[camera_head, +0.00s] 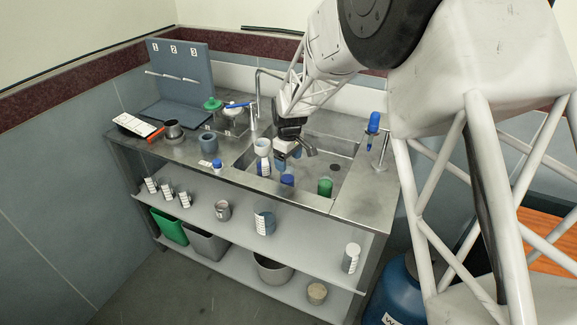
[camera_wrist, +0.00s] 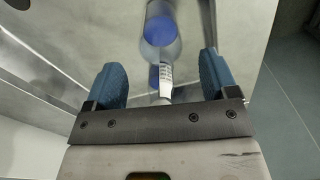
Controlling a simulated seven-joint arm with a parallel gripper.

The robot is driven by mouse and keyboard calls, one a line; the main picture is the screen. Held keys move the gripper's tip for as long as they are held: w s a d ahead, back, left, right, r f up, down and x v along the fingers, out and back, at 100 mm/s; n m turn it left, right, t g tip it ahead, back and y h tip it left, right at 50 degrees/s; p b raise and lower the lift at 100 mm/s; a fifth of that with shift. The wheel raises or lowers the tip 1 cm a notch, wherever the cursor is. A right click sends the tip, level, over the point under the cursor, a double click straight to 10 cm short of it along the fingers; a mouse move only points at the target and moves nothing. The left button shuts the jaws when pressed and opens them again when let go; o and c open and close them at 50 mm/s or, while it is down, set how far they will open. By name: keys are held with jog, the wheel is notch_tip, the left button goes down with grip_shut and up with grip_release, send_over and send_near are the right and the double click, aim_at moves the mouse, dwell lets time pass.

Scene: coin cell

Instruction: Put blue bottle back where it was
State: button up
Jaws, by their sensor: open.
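My gripper (camera_head: 289,154) is over the sink, pointing down, with its two blue fingers apart. In the wrist view my gripper (camera_wrist: 161,72) is open, with nothing between its pads. A clear bottle with a round blue part and a white printed label (camera_wrist: 160,30) lies ahead of the fingers, roughly centred between them and apart from both. In the head view several blue items show: one low in the sink (camera_head: 287,180), a white-and-blue container (camera_head: 263,163) left of my gripper, and a blue-topped bottle (camera_head: 217,166) on the front counter. I cannot tell which one the wrist view shows.
The steel sink (camera_head: 345,148) also holds a green-topped item (camera_head: 325,187). A blue item (camera_head: 374,122) stands on the right rim. A faucet (camera_head: 259,90) rises behind. Cups and a numbered grey stand (camera_head: 178,62) are on the left counter. Shelves below hold beakers and bins.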

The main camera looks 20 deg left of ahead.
notch_tip(320, 180, up, 8)
jog(key=shift+r, duration=0.25)
dwell(0.7)
jog(key=shift+d, duration=0.15)
jog(key=s+d+r+m+t, duration=0.1)
jog(key=s+d+r+m, duration=0.3)
jog(key=d, duration=0.7)
jog(key=s+d+r+m, duration=0.1)
jog(key=s+d+r, duration=0.2)
jog(key=d+r, duration=0.5)
jog(key=s+d+r+m+t, duration=0.1)
jog(key=s+d+r+m, duration=0.25)
jog(key=d, duration=0.95)
jog(key=s+d+m, duration=0.3)
jog(key=s+d, duration=0.7)
jog(key=s, duration=0.3)
jog(key=s+d+f+m, duration=0.1)
jog(key=s+d+m, duration=0.3)
jog(key=s+d, duration=0.6)
jog(key=s, duration=0.3)
jog(key=shift+d+f+t, duration=0.3)
jog(key=shift+t, duration=0.1)
